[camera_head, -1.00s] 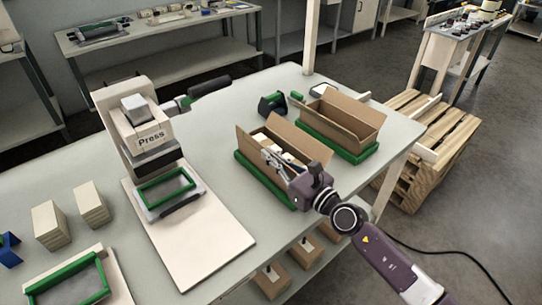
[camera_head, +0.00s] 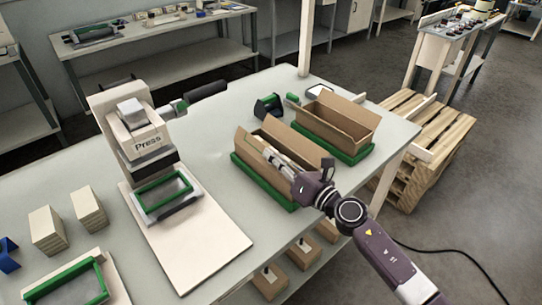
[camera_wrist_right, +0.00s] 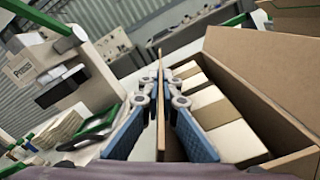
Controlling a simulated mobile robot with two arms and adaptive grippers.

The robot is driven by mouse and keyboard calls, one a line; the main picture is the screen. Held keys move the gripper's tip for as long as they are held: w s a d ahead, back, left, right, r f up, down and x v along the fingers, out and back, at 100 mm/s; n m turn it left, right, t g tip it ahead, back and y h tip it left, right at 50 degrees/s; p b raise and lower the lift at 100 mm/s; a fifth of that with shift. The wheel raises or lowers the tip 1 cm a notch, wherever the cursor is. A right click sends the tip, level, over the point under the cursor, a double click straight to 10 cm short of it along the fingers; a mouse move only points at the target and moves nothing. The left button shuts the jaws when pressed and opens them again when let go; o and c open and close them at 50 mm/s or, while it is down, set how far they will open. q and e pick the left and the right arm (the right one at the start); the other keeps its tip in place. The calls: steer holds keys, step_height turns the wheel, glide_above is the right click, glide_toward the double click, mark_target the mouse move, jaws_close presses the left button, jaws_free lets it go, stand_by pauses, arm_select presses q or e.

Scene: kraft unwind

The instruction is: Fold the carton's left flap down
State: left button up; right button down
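The near carton (camera_head: 308,150) stands open-topped on the table, with its tall right wall or flap upright. Pale blocks (camera_wrist_right: 221,113) lie inside it. Its left flap (camera_wrist_right: 160,125) stands up, seen edge-on in the right wrist view, and also shows in the head view (camera_head: 246,143). My right gripper (camera_wrist_right: 158,100) reaches in over the carton with one blue-padded finger on each side of this flap. The fingers are close together and appear shut on it. The gripper (camera_head: 280,160) hides part of the carton in the head view. My left gripper is not in view.
The carton sits in a green-edged tray (camera_head: 262,183). A second open carton (camera_head: 345,120) stands behind it to the right. The press (camera_head: 135,135) and its board (camera_head: 205,245) stand to the left. Wooden blocks (camera_head: 47,230) lie farther left. Some tabletop (camera_head: 225,130) is bare between press and cartons.

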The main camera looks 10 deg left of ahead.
steer(key=shift+w+d+f+m, duration=0.1)
steer(key=shift+m, duration=0.4)
steer(key=c, duration=2.2)
jaws_free()
steer(key=v, duration=1.2)
